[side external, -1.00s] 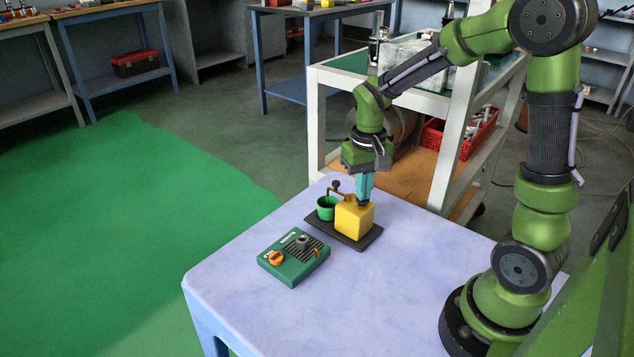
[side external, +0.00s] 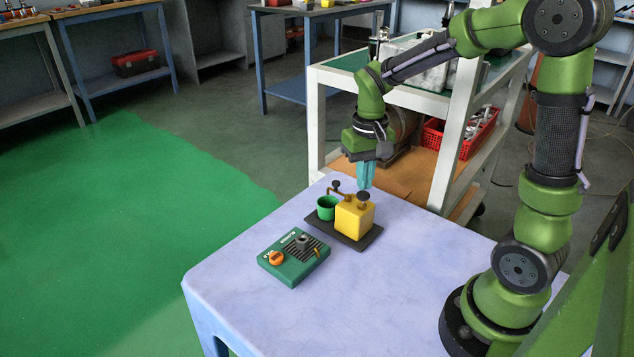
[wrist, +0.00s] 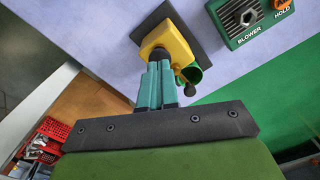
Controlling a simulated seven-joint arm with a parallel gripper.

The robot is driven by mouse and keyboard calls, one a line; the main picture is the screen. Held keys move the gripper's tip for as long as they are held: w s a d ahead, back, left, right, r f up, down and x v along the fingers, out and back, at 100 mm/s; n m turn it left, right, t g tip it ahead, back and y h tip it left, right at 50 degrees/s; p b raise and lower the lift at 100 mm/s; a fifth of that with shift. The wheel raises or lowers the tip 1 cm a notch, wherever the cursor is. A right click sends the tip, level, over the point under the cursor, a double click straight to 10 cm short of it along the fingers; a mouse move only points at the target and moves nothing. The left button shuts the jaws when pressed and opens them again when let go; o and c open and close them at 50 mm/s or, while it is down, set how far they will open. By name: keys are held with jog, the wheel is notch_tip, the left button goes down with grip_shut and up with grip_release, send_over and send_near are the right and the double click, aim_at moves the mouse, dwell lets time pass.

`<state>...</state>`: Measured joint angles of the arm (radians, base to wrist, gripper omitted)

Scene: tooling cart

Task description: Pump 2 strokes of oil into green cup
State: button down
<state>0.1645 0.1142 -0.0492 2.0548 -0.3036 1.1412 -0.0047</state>
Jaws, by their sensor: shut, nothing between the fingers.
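The yellow oil pump block (side external: 354,217) stands on a dark tray (side external: 346,241) on the table. Its dark round plunger knob (side external: 363,196) is on top, and a thin spout with a dark knob reaches left. The green cup (side external: 327,208) sits on the tray beside the block, under the spout. The cup's contents are too small to tell.
A green blower box (side external: 293,257) with an orange knob lies left of the tray. The table's front (side external: 330,310) is clear. A white-framed cart (side external: 315,120) with shelves and a red basket (side external: 470,132) stands behind the table.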

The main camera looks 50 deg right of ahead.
jog(key=shift+r, duration=0.1)
dwell(0.5)
jog(key=shift+r, duration=2.95)
jog(key=s+a+r+n+t+y, duration=0.2)
jog(key=s+a+r+t, duration=0.2)
jog(key=s+a+t, duration=0.3)
jog(key=s+a, duration=0.2)
jog(key=a, duration=0.1)
jog(key=shift+a+r, duration=0.15)
jog(key=shift+r, duration=0.1)
